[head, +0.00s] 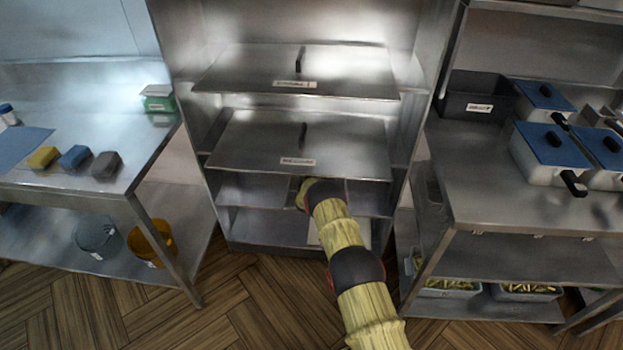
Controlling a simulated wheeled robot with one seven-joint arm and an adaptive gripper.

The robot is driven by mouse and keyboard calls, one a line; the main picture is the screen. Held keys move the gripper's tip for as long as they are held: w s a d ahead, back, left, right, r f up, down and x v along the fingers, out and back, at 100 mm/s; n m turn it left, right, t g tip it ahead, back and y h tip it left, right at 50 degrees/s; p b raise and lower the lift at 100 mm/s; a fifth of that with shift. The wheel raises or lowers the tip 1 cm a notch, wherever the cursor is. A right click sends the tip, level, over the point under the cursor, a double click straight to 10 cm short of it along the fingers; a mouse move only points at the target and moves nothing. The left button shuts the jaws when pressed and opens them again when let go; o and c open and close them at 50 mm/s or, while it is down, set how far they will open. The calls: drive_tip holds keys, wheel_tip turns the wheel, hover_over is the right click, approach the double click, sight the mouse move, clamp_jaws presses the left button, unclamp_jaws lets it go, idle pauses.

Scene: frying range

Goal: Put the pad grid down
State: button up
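My yellow-sleeved arm reaches into the steel shelf unit (188,60) in the middle, and its far end is at the opening under the second labelled panel. My gripper is hidden by my own arm and the unit, so I cannot see its fingers. I cannot make out the pad grid for certain. A pale flat piece (314,232) shows partly behind my arm at the unit's lower level; I cannot tell what it is.
Two steel panels with black handles, an upper one (350,82) and a lower one (345,145), jut out above my arm. The left table (140,145) holds sponges. The right table (470,180) holds blue-lidded pans and a black bin (475,97). Wooden floor lies between.

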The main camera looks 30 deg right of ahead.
drive_tip(key=shift+o, duration=0.5)
drive_tip(key=shift+r, duration=0.1)
drive_tip(key=shift+s+a+r, duration=0.15)
drive_tip(key=shift+s, duration=0.05)
drive_tip(key=p+v, duration=0.4)
drive_tip(key=v, duration=0.6)
drive_tip(key=shift+a+p, duration=0.1)
drive_tip(key=shift+p, duration=0.25)
drive_tip(key=shift+s+a+r, duration=0.2)
drive_tip(key=shift+s+a, duration=0.1)
drive_tip(key=shift+s, duration=0.25)
